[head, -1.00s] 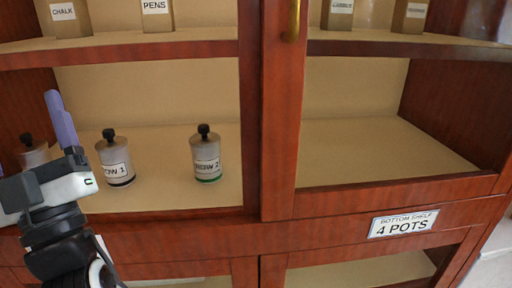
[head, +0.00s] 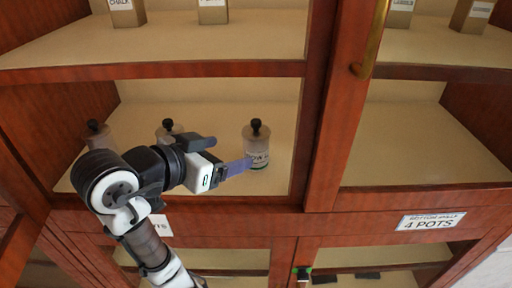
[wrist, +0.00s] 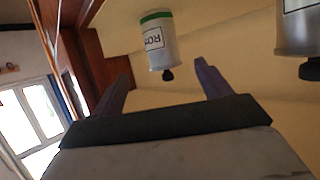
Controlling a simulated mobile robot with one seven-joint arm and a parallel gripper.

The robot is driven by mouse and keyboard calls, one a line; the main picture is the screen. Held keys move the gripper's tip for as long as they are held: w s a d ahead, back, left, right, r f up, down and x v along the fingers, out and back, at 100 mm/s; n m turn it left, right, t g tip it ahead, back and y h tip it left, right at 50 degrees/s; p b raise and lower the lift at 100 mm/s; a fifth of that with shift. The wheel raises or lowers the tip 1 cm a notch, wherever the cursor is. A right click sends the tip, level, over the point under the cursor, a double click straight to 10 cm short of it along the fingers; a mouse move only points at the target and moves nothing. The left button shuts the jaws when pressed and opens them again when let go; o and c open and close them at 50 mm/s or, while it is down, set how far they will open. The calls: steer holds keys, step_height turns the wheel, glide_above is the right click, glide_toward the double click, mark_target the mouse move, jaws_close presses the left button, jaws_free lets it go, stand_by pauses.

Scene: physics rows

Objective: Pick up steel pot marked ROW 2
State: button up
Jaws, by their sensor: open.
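The steel pot marked ROW 2 (head: 257,146) stands upright on the middle shelf in the head view, with a black knob and a green band at its base. My gripper's fingers partly cover its label. In the wrist view the pot (wrist: 159,38) appears upside down, beyond the fingertips and between them. My gripper (head: 240,168) is open and empty, just left of and in front of the pot. In the wrist view, both fingers of my gripper (wrist: 160,72) are spread apart with a gap to the pot.
A second pot (head: 170,128) stands to the left, mostly behind my arm; a third (head: 98,133) stands farther left. A cabinet post (head: 346,110) rises right of the ROW 2 pot. The right shelf section (head: 410,150) is empty. Boxes stand on the upper shelf.

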mark_target(248, 147)
steer(key=x, duration=0.6)
steer(key=shift+w, duration=0.1)
steer(key=shift+p+x, duration=1.05)
steer(key=shift+x, duration=1.7)
steer(key=shift+a+f, duration=0.1)
steer(key=shift+f, duration=0.05)
steer(key=shift+c, duration=0.3)
steer(key=c, duration=1.2)
